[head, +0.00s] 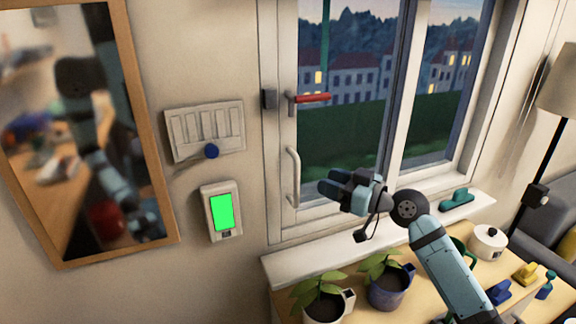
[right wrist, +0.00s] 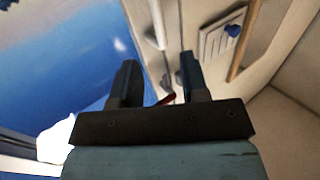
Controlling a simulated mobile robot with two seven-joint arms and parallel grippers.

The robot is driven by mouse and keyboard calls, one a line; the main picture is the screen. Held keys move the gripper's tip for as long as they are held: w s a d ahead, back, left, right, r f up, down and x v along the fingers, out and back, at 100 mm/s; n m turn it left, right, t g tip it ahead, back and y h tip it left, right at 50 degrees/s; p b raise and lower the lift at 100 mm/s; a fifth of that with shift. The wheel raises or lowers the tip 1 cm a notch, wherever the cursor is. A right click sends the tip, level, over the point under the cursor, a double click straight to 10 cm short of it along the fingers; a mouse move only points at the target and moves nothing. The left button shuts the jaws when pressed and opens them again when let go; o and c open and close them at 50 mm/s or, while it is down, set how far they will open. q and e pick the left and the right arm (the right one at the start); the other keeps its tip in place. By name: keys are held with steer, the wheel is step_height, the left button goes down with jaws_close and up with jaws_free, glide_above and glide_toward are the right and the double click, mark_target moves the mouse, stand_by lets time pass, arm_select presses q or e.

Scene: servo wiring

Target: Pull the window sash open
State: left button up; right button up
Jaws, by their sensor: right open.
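The window sash (head: 286,220) has a pale frame and looks flush in the window frame. A white vertical pull handle (head: 293,178) is on its left stile. Above it a red lever (head: 312,98) points sideways to the right. My right gripper (head: 329,184) is open and empty, a little right of the pull handle and apart from it in the head view. In the right wrist view its two fingers (right wrist: 158,80) stand apart. A white bar, likely the pull handle (right wrist: 157,24), shows beyond them, and a bit of red (right wrist: 168,98) shows between them. My left gripper is not in view.
Potted plants (head: 322,303) and (head: 388,285) stand below the sill (head: 310,262). A white pot (head: 488,242) and small coloured items are at right. A wall panel with a blue knob (head: 211,151), a green-screened device (head: 222,212) and a mirror (head: 150,150) are left.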

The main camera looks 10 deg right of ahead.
steer(key=p+x, duration=0.2)
steer(key=x, duration=0.9)
steer(key=shift+p, duration=0.3)
steer(key=shift+f, duration=0.1)
jaws_close()
